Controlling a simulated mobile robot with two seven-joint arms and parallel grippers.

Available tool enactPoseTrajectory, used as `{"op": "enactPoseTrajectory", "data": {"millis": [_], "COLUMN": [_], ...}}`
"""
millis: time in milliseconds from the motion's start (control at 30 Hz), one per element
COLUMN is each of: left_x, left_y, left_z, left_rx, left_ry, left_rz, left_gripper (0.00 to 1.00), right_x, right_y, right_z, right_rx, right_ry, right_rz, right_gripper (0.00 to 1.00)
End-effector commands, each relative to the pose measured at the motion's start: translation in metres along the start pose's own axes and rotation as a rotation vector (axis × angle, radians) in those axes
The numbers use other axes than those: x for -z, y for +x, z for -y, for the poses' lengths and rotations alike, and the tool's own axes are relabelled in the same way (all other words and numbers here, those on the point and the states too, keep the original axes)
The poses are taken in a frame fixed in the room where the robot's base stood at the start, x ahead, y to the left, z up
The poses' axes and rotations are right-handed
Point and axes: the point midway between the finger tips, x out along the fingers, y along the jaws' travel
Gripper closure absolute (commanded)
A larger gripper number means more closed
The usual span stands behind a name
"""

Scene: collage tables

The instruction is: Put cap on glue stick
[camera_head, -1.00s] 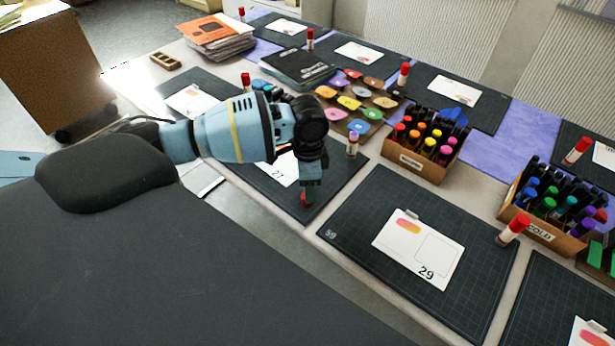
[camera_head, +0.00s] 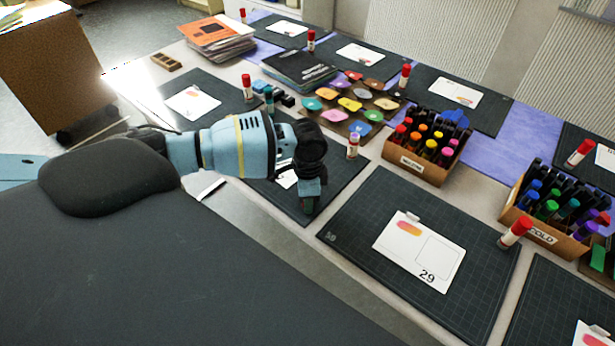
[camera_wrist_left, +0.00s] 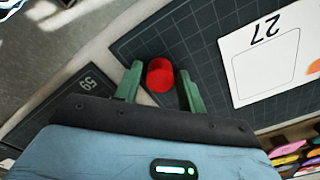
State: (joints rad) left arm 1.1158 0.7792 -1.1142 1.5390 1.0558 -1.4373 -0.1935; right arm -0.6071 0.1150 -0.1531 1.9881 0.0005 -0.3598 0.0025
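The red cap (camera_wrist_left: 160,75) is between my left gripper's two green fingers in the left wrist view, with a narrow gap showing on each side. In the head view the gripper hides the cap. The uncapped glue stick (camera_head: 353,146) stands upright at the right edge of the same mat, behind and right of the gripper, its top pale rather than red. My right gripper is not in view.
The mat numbered 59 (camera_head: 360,215) with card 29 (camera_head: 420,250) lies to the right. A carton of warm-coloured markers (camera_head: 415,170) stands beyond the glue stick, and a COLD carton (camera_head: 545,237) is farther right. Several capped glue sticks stand around, one at the mat's far right (camera_head: 515,231).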

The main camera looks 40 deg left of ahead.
Motion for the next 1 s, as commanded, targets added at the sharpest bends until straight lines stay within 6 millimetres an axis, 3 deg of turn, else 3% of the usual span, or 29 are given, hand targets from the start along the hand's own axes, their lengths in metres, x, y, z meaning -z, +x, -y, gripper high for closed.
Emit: {"op": "enactPoseTrajectory", "data": {"millis": [33, 233, 667, 967, 1000], "left_x": [0.000, 0.000, 0.000, 0.000, -0.002], "left_y": [0.000, 0.000, -0.004, -0.038, -0.037], "left_z": [0.000, 0.000, 0.000, 0.001, -0.008], "left_rx": [0.000, 0.000, 0.001, 0.002, -0.001], "left_ry": [0.000, 0.000, -0.001, 0.000, 0.003], "left_rz": [0.000, 0.000, 0.000, -0.003, 0.001], "left_gripper": [0.67, 0.93, 0.94, 0.94, 0.94], "right_x": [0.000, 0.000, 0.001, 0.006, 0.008], "right_y": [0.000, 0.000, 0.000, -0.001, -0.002], "right_z": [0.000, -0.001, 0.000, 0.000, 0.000], "right_rx": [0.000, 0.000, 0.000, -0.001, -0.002], "right_ry": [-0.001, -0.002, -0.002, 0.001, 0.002], "right_rz": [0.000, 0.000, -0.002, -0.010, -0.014], "right_gripper": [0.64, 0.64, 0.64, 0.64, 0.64]}}
